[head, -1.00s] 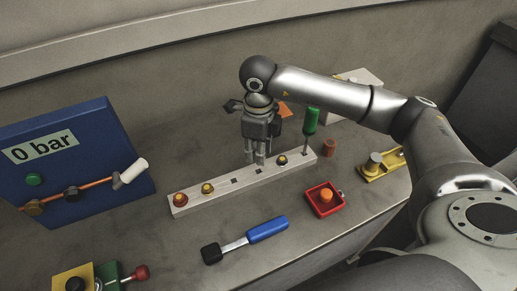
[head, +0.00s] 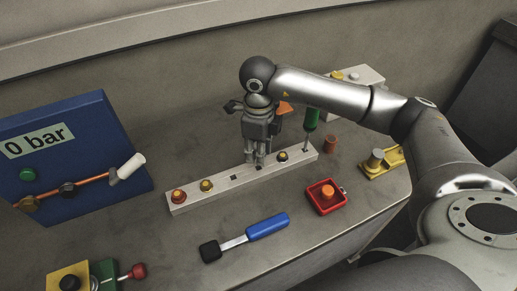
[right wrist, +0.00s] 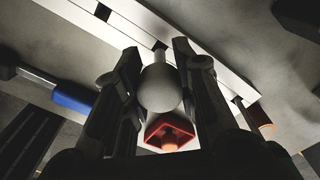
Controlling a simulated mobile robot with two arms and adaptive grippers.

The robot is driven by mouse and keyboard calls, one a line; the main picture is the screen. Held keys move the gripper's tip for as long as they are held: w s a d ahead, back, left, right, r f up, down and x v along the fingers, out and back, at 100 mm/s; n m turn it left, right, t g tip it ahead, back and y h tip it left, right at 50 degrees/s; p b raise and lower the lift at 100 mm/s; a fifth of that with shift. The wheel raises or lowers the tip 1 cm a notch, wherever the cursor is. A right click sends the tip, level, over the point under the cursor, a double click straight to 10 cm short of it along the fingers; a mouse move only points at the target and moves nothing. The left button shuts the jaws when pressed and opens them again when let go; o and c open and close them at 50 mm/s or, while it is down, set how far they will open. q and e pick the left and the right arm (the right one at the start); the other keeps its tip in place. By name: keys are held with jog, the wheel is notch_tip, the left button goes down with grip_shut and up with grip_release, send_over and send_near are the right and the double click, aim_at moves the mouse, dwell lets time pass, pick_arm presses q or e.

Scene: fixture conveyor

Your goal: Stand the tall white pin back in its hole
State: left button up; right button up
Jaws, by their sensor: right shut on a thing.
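My right gripper (head: 255,160) points down over the middle of the white rail (head: 220,187). It is shut on the white pin, whose pale rounded top (right wrist: 160,88) shows between the fingers in the right wrist view. The pin's lower part runs toward a dark square hole (right wrist: 158,44) in the rail. I cannot tell whether its tip is in the hole or above it. In the head view the fingers hide the pin. Another square hole (head: 233,177) in the rail is empty. My left gripper is not in view.
A red tray (head: 312,203) and a blue-handled tool (head: 266,227) lie in front. A blue gauge panel (head: 85,135) stands left. Bare table lies between panel and rail.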

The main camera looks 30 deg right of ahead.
jog(key=shift+f+b, duration=1.9)
jog(key=shift+f, duration=0.25)
jog(key=shift+f, duration=0.15)
jog(key=o, duration=0.7)
jog(key=o, duration=0.6)
jog(key=shift+c, duration=0.2)
notch_tip(320, 180, up, 12)
jog(key=shift+r, duration=0.1)
